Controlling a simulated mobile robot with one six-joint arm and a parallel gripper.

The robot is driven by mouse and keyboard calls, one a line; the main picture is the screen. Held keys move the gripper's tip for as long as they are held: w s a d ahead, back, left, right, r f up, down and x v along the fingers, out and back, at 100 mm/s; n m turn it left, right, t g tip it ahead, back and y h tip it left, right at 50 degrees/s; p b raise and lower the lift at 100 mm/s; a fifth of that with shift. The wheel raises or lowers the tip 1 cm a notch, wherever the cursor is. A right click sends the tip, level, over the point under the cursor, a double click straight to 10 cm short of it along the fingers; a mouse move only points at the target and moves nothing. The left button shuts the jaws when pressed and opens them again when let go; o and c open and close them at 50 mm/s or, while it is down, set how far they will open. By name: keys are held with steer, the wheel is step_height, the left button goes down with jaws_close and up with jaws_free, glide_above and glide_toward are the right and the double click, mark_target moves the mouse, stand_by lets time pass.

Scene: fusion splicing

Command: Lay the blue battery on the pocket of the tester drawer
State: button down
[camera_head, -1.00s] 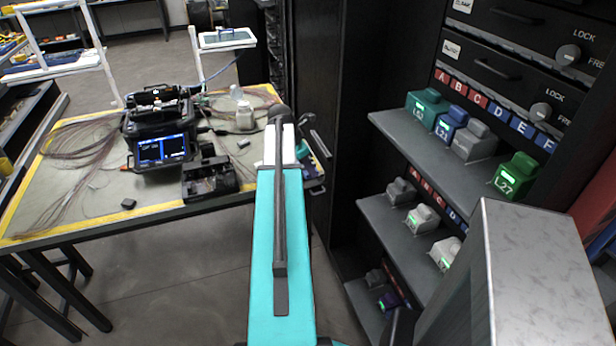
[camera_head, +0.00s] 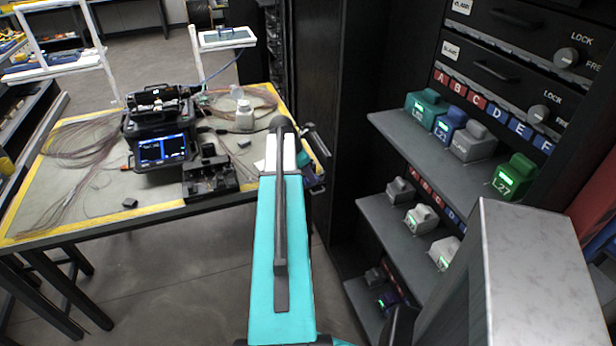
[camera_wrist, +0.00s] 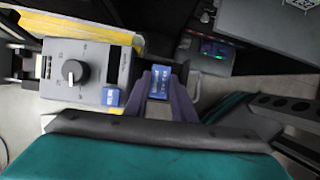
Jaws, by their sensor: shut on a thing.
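In the wrist view my gripper (camera_wrist: 164,76) is shut on a blue battery (camera_wrist: 160,84) with a pale label, held between the two dark fingers. To its left is a grey tester box (camera_wrist: 88,58) with a black knob and a small blue patch on its near right corner. I cannot make out a drawer pocket in it. The battery appears beside the box, apart from it in the picture; its height above it is unclear. In the head view my gripper (camera_head: 312,165) is at the table's right end, mostly hidden behind my teal arm.
The table (camera_head: 105,205) holds a black splicer (camera_head: 160,130), a dark open fixture (camera_head: 210,180), a bottle (camera_head: 244,115) and loose fibres. At right, a shelf (camera_head: 425,155) carries several coloured batteries, including a blue one (camera_head: 450,123), below knobbed drawers (camera_head: 500,70). A grey block (camera_head: 530,260) stands near.

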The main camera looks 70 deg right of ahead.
steer(key=shift+a+f, duration=0.1)
steer(key=shift+f, duration=0.25)
steer(key=c, duration=1.8)
jaws_free()
steer(key=shift+o, duration=0.2)
steer(key=shift+w+r, duration=0.15)
steer(key=shift+r, duration=0.55)
steer(key=b+v, duration=0.1)
steer(key=v, duration=1)
steer(key=shift+r+b, duration=0.15)
steer(key=shift+b, duration=0.2)
